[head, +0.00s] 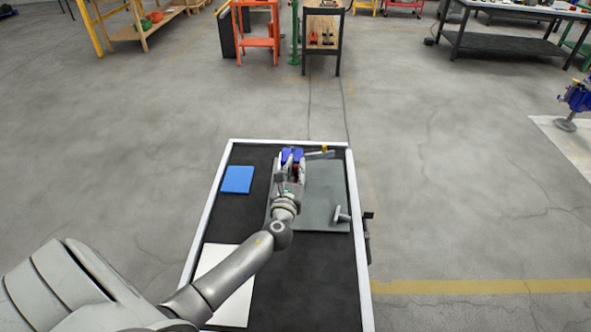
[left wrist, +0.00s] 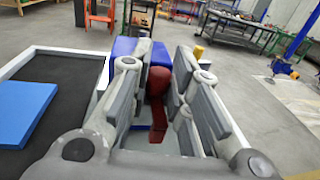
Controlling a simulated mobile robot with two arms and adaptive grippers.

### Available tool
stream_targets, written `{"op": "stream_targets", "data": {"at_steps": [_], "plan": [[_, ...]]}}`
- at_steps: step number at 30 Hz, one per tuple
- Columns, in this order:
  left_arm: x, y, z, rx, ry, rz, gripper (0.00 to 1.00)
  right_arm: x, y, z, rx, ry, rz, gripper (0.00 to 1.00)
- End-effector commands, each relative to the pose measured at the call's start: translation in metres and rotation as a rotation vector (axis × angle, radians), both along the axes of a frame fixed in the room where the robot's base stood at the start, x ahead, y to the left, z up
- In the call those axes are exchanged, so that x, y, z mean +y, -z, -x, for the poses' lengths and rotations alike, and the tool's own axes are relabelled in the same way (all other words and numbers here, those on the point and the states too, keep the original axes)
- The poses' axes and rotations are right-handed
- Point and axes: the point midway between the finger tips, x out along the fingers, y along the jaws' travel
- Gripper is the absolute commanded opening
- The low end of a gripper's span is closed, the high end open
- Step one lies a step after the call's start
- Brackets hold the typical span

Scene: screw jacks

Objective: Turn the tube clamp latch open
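The tube clamp is partly hidden behind my left gripper at the far end of the table. Its blue body (head: 292,153) shows just past the fingertips, and in the left wrist view the blue part (left wrist: 123,47) shows beyond and beside the fingers. A dark red latch (left wrist: 158,100) stands between the two grey fingers in that view. My left gripper (head: 291,167) is open around the latch, with a finger on each side; it also shows in the left wrist view (left wrist: 160,65). I cannot tell whether either finger touches the latch. My right gripper is not in view.
The black-topped table (head: 290,285) has a raised white rim. It holds a blue square (head: 237,179), a white sheet (head: 228,290), a grey plate (head: 322,200) and a small grey T-shaped part (head: 341,215). A yellow-tipped part (head: 324,150) lies right of the clamp. Workbenches stand farther off.

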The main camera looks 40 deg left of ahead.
Motion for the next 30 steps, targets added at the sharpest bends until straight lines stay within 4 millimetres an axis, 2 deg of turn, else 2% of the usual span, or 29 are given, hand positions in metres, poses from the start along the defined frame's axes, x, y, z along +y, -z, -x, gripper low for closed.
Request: {"op": "stream_targets", "data": {"at_steps": [1,5,17,20,30], "plan": [[0.000,0.000,0.000,0.001,0.001,-0.001,0.24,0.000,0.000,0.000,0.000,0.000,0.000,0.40],[0.000,0.000,0.000,0.001,0.000,-0.001,0.40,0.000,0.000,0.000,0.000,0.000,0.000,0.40],[-0.002,0.001,0.005,0.002,0.001,0.000,0.40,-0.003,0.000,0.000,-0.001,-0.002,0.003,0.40],[-0.007,0.002,0.015,0.002,0.002,0.001,0.40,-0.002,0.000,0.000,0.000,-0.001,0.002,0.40],[-0.033,0.002,0.076,0.003,0.002,0.001,0.40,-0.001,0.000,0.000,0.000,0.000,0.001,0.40]]}}
